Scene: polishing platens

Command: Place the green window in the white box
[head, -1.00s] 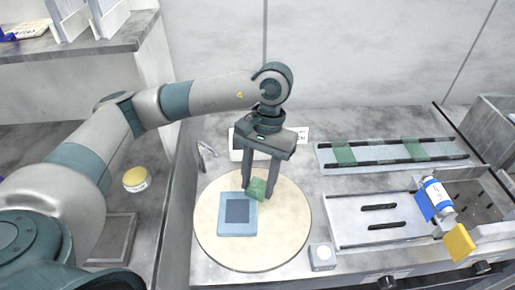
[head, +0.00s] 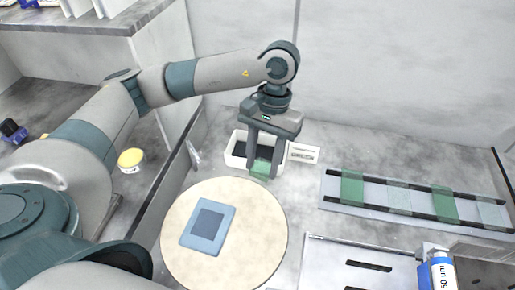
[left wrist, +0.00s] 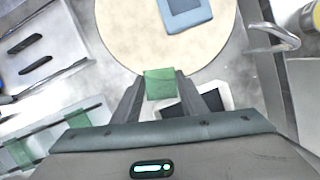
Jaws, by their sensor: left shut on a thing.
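The green window (head: 261,168) is a small green square held between the fingertips of my left gripper (head: 263,165). It also shows in the left wrist view (left wrist: 160,84), clamped between the two fingers. The white box (head: 238,142) stands behind the round platen, with a dark inside. The gripper and window are in front of its right part in the head view; I cannot tell if the window is over the box or short of it. In the left wrist view the box (left wrist: 228,97) lies partly hidden behind the right finger. My right gripper is not in view.
A round cream platen (head: 262,252) carries a blue square with a dark centre (head: 208,226). A white label card (head: 304,153) stands right of the box. A rail tray (head: 412,207) with green pieces lies at right. A yellow-lidded jar (head: 130,160) is at left.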

